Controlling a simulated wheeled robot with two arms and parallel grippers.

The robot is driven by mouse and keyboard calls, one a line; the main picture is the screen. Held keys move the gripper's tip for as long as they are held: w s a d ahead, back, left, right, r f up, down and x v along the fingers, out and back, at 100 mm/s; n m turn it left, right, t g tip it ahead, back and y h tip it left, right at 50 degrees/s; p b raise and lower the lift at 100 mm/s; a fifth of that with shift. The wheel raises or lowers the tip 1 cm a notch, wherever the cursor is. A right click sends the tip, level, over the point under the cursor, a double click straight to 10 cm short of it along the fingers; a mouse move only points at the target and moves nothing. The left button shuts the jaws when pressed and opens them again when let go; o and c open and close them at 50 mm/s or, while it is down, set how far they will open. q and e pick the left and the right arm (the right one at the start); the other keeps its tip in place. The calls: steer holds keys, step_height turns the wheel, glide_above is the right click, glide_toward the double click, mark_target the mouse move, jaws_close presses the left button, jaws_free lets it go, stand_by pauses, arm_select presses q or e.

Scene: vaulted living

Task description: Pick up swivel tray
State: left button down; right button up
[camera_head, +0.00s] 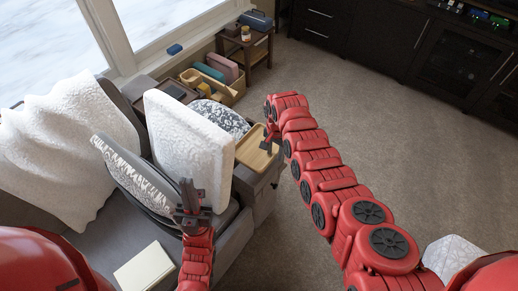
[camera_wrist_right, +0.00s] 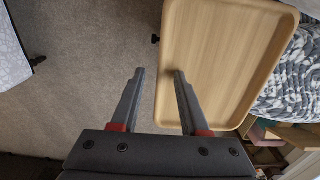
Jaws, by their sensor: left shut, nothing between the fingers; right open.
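The swivel tray (camera_head: 254,150) is a light wooden tray with a raised rim, on the arm of the grey sofa. In the right wrist view the tray (camera_wrist_right: 222,60) fills the upper middle and right. My right gripper (camera_wrist_right: 158,72) is open, its fingers at the tray's left edge: one finger lies over the carpet side, the other over the tray. In the head view my right gripper (camera_head: 268,140) is at the tray's right edge. I cannot tell whether it touches. My left gripper (camera_head: 188,188) is shut and empty, in front of the sofa cushions.
The white cushion (camera_head: 188,145) stands beside the tray on the sofa, with a patterned round cushion (camera_head: 218,117) behind. A wooden caddy (camera_head: 222,88) and a side table (camera_head: 246,45) stand by the window. Dark cabinets (camera_head: 420,45) line the back.

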stand_by(0.4)
jaws_close()
stand_by(1.3)
